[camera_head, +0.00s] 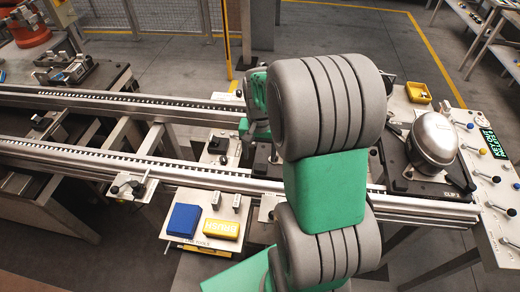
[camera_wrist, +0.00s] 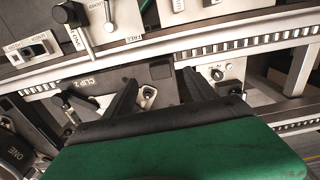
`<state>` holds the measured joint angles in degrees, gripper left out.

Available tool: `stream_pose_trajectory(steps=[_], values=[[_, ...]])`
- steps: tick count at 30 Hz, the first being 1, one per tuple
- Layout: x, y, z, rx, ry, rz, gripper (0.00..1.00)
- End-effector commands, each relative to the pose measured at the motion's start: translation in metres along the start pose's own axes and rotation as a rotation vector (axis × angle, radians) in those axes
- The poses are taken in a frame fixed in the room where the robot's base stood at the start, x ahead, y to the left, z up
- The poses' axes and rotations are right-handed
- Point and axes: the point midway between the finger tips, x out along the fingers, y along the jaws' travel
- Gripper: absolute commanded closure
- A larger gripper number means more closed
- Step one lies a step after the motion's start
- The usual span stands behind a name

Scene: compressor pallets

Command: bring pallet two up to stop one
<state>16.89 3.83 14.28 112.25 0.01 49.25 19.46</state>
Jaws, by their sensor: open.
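A dark flat pallet (camera_head: 400,182) with a silver domed compressor (camera_head: 434,138) sits on the rails at the right. Its left part is hidden behind my arm. In the wrist view the pallet plate (camera_wrist: 110,76) bears a marking that looks like CLIP 2, and its end has a dark slot (camera_wrist: 160,71). My gripper (camera_wrist: 159,80) is open, with its two black fingers apart by that end of the plate. In the head view my arm hides the gripper. Which fitting is stop one I cannot tell.
Two metal rails (camera_head: 150,168) run across to the left. A knobbed fitting (camera_head: 127,186) sits on the near rail. A side shelf holds a blue block (camera_head: 184,220) and a yellow block (camera_head: 221,229). A control panel (camera_head: 487,160) stands right. The rails' middle left looks clear.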

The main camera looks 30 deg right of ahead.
Motion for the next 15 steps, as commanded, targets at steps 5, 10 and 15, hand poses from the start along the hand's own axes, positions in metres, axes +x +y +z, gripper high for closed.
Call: stream_pose_trajectory(steps=[5,10,15], values=[[0.019,0.002,-0.002,0.017,-0.011,0.004,0.35],[0.051,0.002,-0.001,0.015,-0.012,0.004,0.35],[0.075,0.001,-0.001,0.013,-0.009,0.003,0.35]])
